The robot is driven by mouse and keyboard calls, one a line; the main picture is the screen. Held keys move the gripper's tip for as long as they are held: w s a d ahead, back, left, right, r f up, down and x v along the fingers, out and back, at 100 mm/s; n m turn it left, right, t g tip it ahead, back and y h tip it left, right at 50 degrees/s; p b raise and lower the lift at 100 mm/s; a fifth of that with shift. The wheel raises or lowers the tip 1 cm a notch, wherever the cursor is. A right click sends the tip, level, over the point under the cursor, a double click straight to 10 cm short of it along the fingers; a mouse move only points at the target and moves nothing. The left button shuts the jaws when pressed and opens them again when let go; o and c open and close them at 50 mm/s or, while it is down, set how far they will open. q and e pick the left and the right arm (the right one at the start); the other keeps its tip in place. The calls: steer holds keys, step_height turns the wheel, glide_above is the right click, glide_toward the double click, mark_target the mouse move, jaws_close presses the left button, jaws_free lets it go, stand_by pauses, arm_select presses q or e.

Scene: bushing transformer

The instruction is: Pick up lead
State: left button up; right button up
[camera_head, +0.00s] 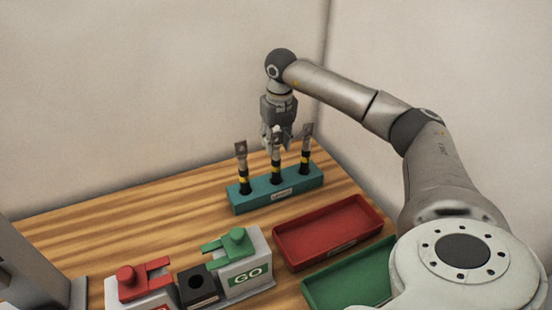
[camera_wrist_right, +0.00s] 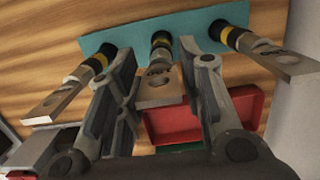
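A teal rack (camera_head: 300,188) holds three upright leads, each with a flat metal lug on top and black and yellow bands. They are the left lead (camera_head: 242,165), the middle lead (camera_head: 276,171) and the right lead (camera_head: 306,150). My right gripper (camera_head: 277,142) points down over the rack at the middle lead. In the right wrist view, the fingers (camera_wrist_right: 163,65) are apart, one on each side of the middle lead (camera_wrist_right: 161,82). A gap shows between the fingers and this lead. The side leads stand outside the fingers. My left gripper is not in view.
A red tray (camera_head: 333,252) and a green tray (camera_head: 307,291) lie in front of the rack. A green-clamped GO block (camera_head: 243,268), a black block with a hole (camera_head: 197,285) and a red-clamped block (camera_head: 147,289) stand at the front. The wooden table (camera_head: 130,220) is bare left of the rack.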

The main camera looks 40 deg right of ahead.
jaws_close()
stand_by(0.3)
steer(key=shift+w+r, duration=0.1)
steer(key=shift+r, duration=0.05)
steer(key=shift+r, duration=0.4)
step_height(320, 180, up, 10)
steer(key=shift+f+b, duration=0.2)
steer(key=shift+b, duration=0.65)
step_height(320, 180, up, 6)
steer(key=p, duration=0.6)
steer(key=shift+r+p, duration=0.2)
steer(key=shift+p, duration=0.1)
steer(key=shift+f, duration=0.1)
